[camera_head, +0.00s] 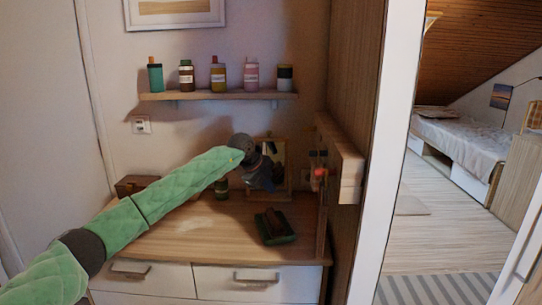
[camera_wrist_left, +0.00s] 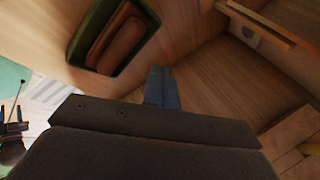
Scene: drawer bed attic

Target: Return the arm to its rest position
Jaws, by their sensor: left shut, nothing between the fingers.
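My left arm (camera_head: 150,205), in green padded covering, reaches from the lower left across the dresser in the head view. My left gripper (camera_head: 268,178) is at its end, above the dresser top and in front of a small framed picture or mirror (camera_head: 281,156). In the left wrist view the gripper's fingers (camera_wrist_left: 162,88) are together with nothing between them. A dark green tray (camera_head: 288,238) with a brown item in it lies below and apart from the gripper; the tray also shows in the left wrist view (camera_wrist_left: 78,45). My right gripper is in neither view.
A wall shelf (camera_head: 218,96) with several bottles hangs above. A wooden rack (camera_head: 340,160) with small coloured items stands close to the gripper's right, by the wooden side panel (camera_head: 347,80). A brown box (camera_head: 137,184) sits behind the arm. The dresser top's front middle (camera_head: 200,243) is clear.

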